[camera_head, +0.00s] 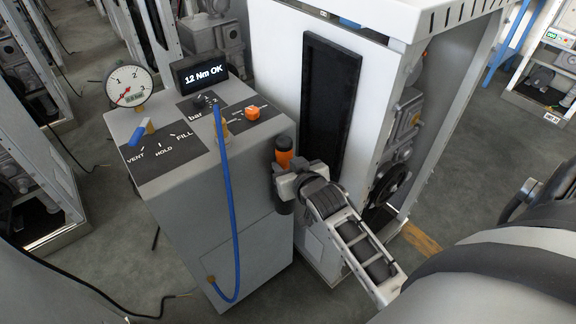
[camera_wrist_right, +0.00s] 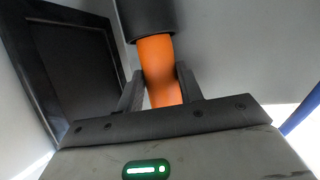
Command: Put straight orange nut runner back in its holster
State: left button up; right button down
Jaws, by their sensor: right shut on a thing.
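The orange nut runner (camera_head: 284,158) stands about upright beside the right side of the grey cabinet, with a dark cap on top. My right gripper (camera_head: 286,185) is shut around its orange body. The wrist view shows the orange body (camera_wrist_right: 159,68) between the two fingers. A wider black cylinder (camera_wrist_right: 147,18) meets the orange body there; it also shows below the gripper in the head view (camera_head: 284,207). I cannot tell whether this is the holster or part of the tool. My left gripper is not in view.
A white machine with a black panel (camera_head: 331,105) stands close behind the gripper.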

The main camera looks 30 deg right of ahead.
jog(key=shift+r, duration=0.15)
jog(key=c, duration=0.9)
grip_release()
jog(key=shift+f, duration=0.2)
jog(key=shift+r, duration=0.1)
jog(key=v, duration=1.2)
jog(key=s+a+f+n+g+y, duration=0.1)
jog(key=s+a+f, duration=0.1)
jog(key=a+f, duration=0.1)
jog(key=s+a+f+n+g+y, duration=0.1)
jog(key=s+a+f+n+y, duration=0.1)
jog(key=a, duration=0.3)
jog(key=s+a+f+n+g+y, duration=0.1)
jog(key=s+a+f+y, duration=0.1)
jog(key=s+a+f, duration=0.1)
jog(key=shift+s+a+f+n+p, duration=0.15)
jog(key=shift+a+f+p, duration=0.05)
jog(key=shift+a+f, duration=0.3)
jog(key=shift+s+a+f+n+p, duration=0.1)
jog(key=shift+a+f+n+p, duration=0.1)
jog(key=shift+a+f, duration=0.3)
jog(key=shift+r, duration=0.15)
